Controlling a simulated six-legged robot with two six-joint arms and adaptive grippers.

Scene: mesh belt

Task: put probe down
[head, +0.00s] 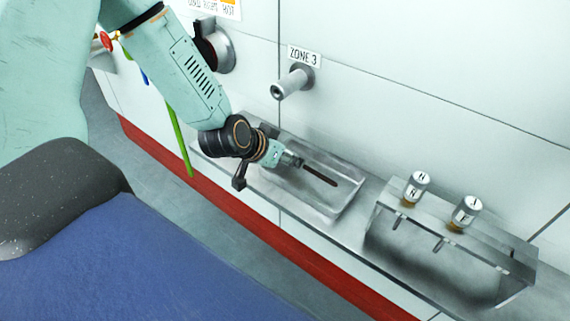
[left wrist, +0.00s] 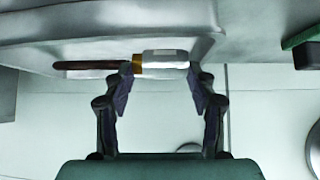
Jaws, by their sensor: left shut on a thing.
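The probe (head: 320,176) has a thin dark rod, and it points right and down in the head view, over the floor of a shallow metal tray (head: 352,202). In the left wrist view the probe (left wrist: 155,64) shows a silver handle, a brassy collar and the dark rod, with the tray (left wrist: 205,48) close behind. My left gripper (head: 291,160) is at the tray's left part, shut on the probe's handle; its two fingers (left wrist: 163,74) flank the handle in the left wrist view. Whether the probe touches the tray floor is unclear. My right gripper is out of view.
A metal rack (head: 440,235) right of the tray holds two labelled cylinders (head: 416,187) (head: 466,213). A grey port (head: 294,82) under a ZONE 3 sign (head: 305,56) sticks out of the wall above the tray. A dark round fitting (head: 215,47) is at upper left.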

